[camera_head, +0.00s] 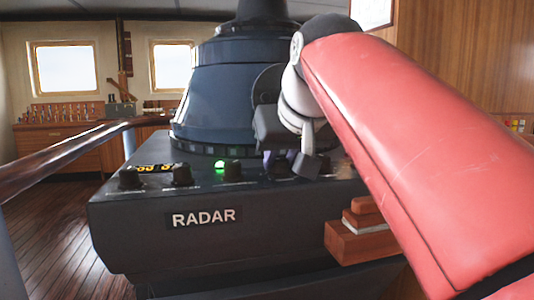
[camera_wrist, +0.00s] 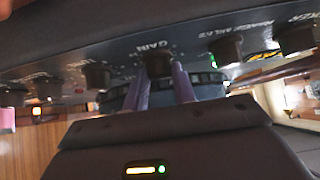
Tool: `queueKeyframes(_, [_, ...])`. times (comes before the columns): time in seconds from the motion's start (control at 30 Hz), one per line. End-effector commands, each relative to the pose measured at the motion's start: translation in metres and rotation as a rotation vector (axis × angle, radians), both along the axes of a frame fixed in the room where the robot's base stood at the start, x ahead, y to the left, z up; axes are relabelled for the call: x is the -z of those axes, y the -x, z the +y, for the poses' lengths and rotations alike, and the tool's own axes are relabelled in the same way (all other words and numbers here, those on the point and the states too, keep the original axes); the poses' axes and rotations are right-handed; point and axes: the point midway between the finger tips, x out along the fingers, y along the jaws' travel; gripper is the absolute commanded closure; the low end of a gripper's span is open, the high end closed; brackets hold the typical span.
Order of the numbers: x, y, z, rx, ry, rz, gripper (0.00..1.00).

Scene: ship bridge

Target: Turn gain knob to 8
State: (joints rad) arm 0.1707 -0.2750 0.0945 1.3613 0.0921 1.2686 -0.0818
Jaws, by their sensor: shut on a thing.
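The gain knob (camera_wrist: 158,65) is a dark round knob on the radar panel, under the label "GAIN", which appears upside down in the wrist view. My gripper (camera_wrist: 161,73) has its two purple fingers on either side of this knob and is shut on it. In the head view my gripper (camera_head: 280,160) reaches down to the top of the dark radar console (camera_head: 140,225), right of the green lamp. There the fingers and wrist hide the gain knob. The knob's pointer and the scale numbers around it are too small and dark to read.
Other dark knobs (camera_head: 182,175) stand to the left on the console, beside a yellow display (camera_head: 156,168) and a green lamp (camera_head: 220,166). More knobs (camera_wrist: 97,75) flank the gain knob in the wrist view. The large radar housing (camera_head: 222,95) rises behind my gripper. A wooden rail (camera_head: 70,160) runs at left.

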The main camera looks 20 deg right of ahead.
Motion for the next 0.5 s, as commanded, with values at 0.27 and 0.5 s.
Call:
queueKeyframes(0.27, [-0.0027,-0.0006,0.0032,0.260,0.002,0.000,0.96])
queueKeyframes(0.5, [-0.0020,-0.0017,0.0057,0.488,0.002,0.002,0.96])
